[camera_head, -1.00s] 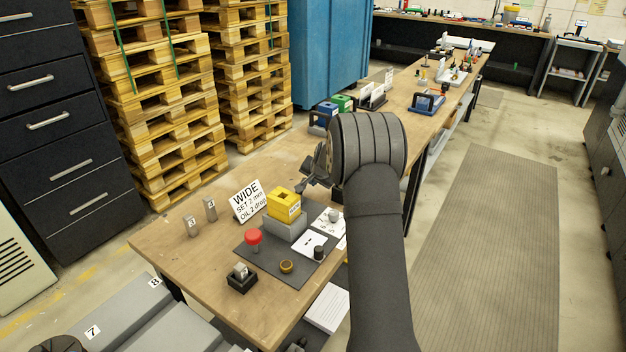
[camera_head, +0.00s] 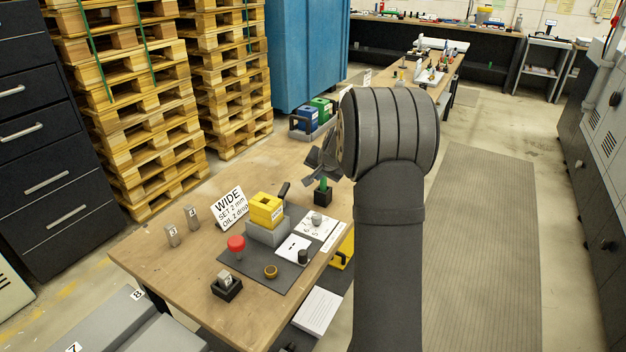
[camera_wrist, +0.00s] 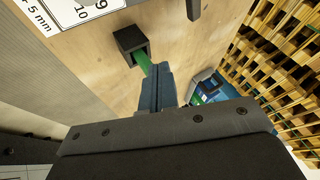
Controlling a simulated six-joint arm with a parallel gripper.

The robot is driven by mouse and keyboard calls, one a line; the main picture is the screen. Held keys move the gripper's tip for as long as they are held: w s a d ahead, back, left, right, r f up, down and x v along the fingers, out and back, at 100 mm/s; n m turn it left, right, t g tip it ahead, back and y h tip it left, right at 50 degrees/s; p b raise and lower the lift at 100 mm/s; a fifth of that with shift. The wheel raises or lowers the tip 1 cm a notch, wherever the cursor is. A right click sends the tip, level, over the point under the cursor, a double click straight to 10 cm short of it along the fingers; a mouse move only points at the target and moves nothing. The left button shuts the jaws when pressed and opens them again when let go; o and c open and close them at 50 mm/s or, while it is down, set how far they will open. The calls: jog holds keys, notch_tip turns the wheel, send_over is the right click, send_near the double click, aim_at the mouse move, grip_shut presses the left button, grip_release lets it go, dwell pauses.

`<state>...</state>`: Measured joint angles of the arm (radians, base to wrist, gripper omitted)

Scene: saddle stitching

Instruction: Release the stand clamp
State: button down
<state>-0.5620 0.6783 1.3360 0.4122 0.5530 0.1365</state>
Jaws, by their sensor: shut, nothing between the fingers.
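My gripper (camera_head: 322,160) is beside the black block holder (camera_head: 323,197), which holds an upright green piece (camera_head: 324,184). In the wrist view the blue-grey fingers (camera_wrist: 157,78) are closed together with nothing between them. Their tips are close to the green piece (camera_wrist: 143,63) at the holder (camera_wrist: 131,43); whether they touch it is unclear. The stand appears to be the grey block (camera_head: 267,232) bearing a yellow block (camera_head: 266,209). A black lever (camera_head: 284,190) rises behind it, possibly its clamp. A dark part at the wrist view's top edge (camera_wrist: 193,9) may be that lever.
A red-topped button (camera_head: 236,243), a brass ring (camera_head: 270,271) and a black knob (camera_head: 303,256) are on the dark mat (camera_head: 262,283). A white sign (camera_head: 229,207) stands behind. Blue and green boxes (camera_head: 312,113) are farther along the bench. Bare wood lies left of the holder.

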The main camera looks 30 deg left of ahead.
aim_at(289, 188)
jog(key=a+f+n, duration=0.1)
jog(key=a+f, duration=0.2)
jog(key=w+a+f+n+g, duration=0.1)
jog(key=a+f, duration=0.2)
jog(key=a+f+n, duration=0.1)
jog(key=a+f, duration=0.2)
jog(key=a, duration=0.1)
jog(key=shift+w+g+y, duration=0.3)
jog(key=shift+w+y, duration=0.05)
jog(key=shift+y, duration=0.05)
jog(key=shift+s+a, duration=0.1)
jog(key=shift+a, duration=0.5)
jog(key=shift+s, duration=0.2)
